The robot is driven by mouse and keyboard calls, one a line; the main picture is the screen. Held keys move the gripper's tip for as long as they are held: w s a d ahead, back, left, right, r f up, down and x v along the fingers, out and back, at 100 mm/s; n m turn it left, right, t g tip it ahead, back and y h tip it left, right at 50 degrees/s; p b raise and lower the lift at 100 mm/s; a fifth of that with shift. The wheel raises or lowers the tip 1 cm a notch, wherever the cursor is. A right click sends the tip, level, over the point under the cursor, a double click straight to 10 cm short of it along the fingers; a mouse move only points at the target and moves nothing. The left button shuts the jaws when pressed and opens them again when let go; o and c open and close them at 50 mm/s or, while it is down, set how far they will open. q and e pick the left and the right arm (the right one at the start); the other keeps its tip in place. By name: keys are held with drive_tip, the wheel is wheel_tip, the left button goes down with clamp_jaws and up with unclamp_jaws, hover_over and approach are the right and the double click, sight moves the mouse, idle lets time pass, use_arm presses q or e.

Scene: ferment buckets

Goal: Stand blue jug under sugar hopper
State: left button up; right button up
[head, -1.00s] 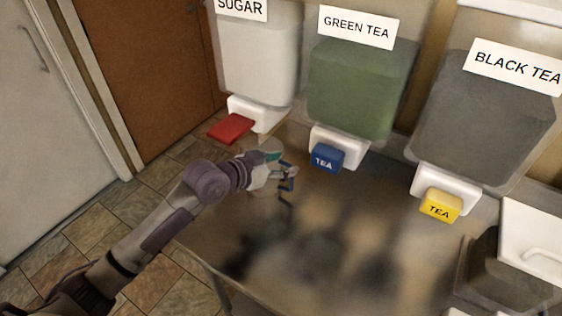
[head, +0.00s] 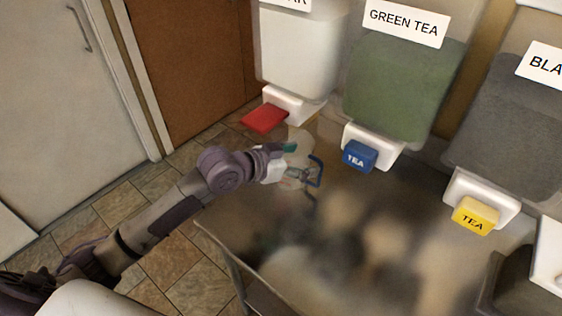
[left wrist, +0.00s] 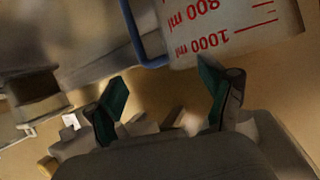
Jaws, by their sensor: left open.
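The blue jug (head: 304,165), a clear measuring jug with a blue handle on its right, stands on the counter just in front of and below the sugar hopper (head: 300,52). The hopper has a white spout (head: 296,104) and a red lever (head: 264,118). I cannot tell whether the jug is fully under the spout. My left gripper (head: 284,162) is at the jug's left side, fingers apart. In the left wrist view the jug (left wrist: 235,30) with red markings is beyond the open fingers (left wrist: 165,100), not between them. My right gripper is not in view.
The green tea hopper (head: 400,90) with a blue lever (head: 360,156) and the black tea hopper (head: 512,125) with a yellow lever (head: 475,216) stand to the right. The counter (head: 335,215) has free room in front. Its edge is at the left, above a tiled floor.

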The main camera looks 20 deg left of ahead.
use_arm(q)
drive_tip(key=b+v, duration=0.1)
drive_tip(key=v, duration=0.7)
drive_tip(key=shift+s+a, duration=0.2)
drive_tip(key=shift+s, duration=0.05)
drive_tip(key=shift+r, duration=0.1)
